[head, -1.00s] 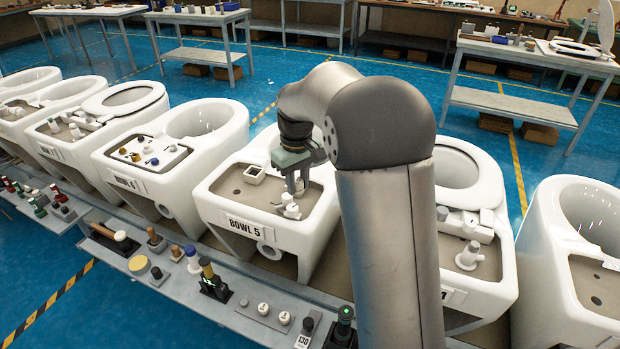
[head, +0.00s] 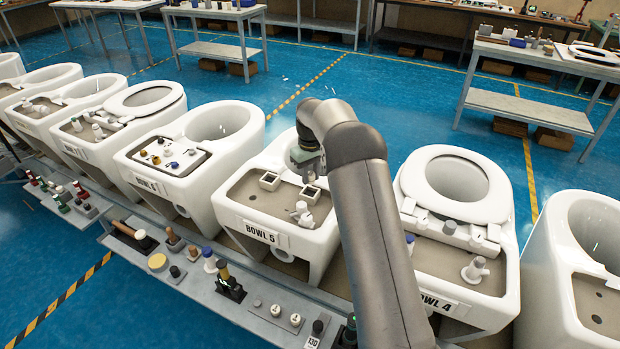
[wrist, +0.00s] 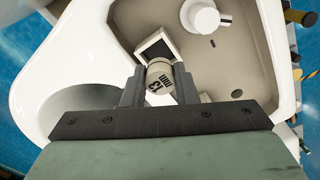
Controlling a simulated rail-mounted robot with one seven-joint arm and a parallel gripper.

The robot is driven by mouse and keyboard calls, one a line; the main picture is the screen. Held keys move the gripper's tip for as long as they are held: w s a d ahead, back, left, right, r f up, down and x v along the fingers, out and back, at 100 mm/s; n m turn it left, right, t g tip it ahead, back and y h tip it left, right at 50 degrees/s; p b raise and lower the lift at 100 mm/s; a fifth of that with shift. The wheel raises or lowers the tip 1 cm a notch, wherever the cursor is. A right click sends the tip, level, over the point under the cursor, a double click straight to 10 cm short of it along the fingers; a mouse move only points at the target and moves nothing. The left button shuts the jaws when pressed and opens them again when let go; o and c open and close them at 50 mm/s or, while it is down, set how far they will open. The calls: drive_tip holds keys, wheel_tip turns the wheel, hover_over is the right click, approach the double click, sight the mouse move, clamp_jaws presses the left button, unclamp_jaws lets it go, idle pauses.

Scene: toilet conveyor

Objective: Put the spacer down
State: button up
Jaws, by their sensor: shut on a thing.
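My gripper (wrist: 160,90) is shut on the spacer, a short grey-beige cylinder (wrist: 159,76) with dark "13 mm" lettering, in the wrist view. The spacer is beside or over the near edge of a white-rimmed square holder (wrist: 153,44); I cannot tell whether it touches it. In the head view my gripper (head: 309,171) is over the back of BOWL 5's deck, partly hidden by my arm. Two square holders show there, one left (head: 269,181) and one right (head: 310,195), the right one just below my gripper.
A white valve fitting (head: 302,214) stands on the BOWL 5 deck (head: 262,203), in front of the right holder. The bowl opening is behind. BOWL 4 (head: 445,275) is to the right, and a parts-laden conveyor ledge (head: 245,297) runs along the front.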

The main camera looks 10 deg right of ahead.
sight(310, 182)
drive_tip(key=shift+w+f, duration=0.35)
drive_tip(key=shift+f, duration=0.05)
wheel_tip(310, 182, down, 2)
drive_tip(key=shift+f+p, duration=0.1)
drive_tip(key=shift+p, duration=0.95)
drive_tip(key=shift+f, duration=0.45)
drive_tip(key=shift+f, duration=0.1)
drive_tip(key=shift+f+b, duration=0.55)
drive_tip(key=shift+b, duration=0.05)
drive_tip(key=o, duration=0.9)
